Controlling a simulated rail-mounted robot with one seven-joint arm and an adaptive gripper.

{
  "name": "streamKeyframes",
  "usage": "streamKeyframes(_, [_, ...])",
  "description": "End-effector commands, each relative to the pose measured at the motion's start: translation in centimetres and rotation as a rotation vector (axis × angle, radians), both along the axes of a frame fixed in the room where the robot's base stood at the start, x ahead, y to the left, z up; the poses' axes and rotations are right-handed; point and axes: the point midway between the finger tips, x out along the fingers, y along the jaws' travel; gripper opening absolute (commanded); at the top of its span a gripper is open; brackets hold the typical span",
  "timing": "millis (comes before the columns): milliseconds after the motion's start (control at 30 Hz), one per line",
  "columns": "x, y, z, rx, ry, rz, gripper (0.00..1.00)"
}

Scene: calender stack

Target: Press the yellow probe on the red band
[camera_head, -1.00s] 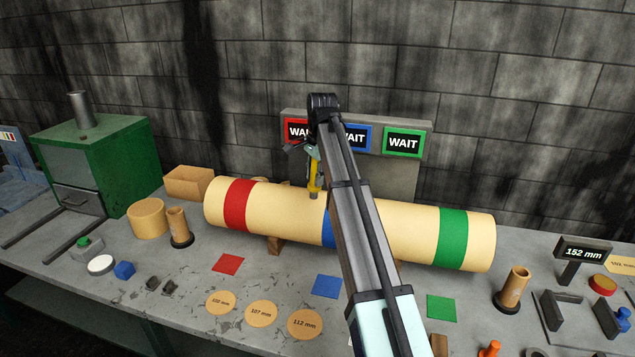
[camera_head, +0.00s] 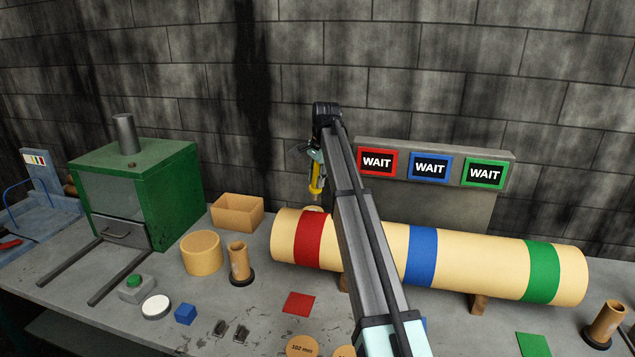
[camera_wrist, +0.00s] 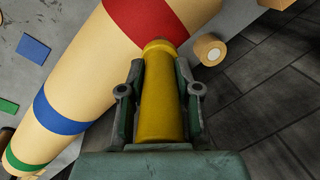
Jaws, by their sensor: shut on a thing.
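My gripper (camera_head: 316,165) is shut on the yellow probe (camera_head: 316,180), which points downward in the head view. The wrist view also shows the yellow probe (camera_wrist: 163,95) between the two fingers (camera_wrist: 160,92). The red band (camera_head: 310,240) circles the cream roll (camera_head: 380,256) near its left end. In the wrist view the probe tip overlaps the edge of the red band (camera_wrist: 148,18). In the head view the tip is above and behind the roll's top near the band; contact cannot be told. The red-framed display (camera_head: 377,162) reads WAIT.
The roll also carries a blue band (camera_head: 421,256) and a green band (camera_head: 541,271). A green oven (camera_head: 140,195), a cardboard box (camera_head: 237,212) and a tan cylinder (camera_head: 201,253) stand to the left. A grey display panel (camera_head: 440,205) rises behind the roll.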

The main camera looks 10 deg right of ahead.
Motion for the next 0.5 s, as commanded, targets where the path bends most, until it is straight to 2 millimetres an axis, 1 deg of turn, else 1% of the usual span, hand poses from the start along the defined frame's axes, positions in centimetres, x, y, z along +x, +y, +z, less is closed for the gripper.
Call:
streamKeyframes(67, [0.3,0.0,0.0,0.009,-0.013,0.008,0.0])
streamKeyframes(267, [0.3,0.0,-0.7,0.017,-0.026,0.011,0.0])
streamKeyframes(500, [0.3,0.0,-2.7,0.017,-0.026,0.011,0.0])
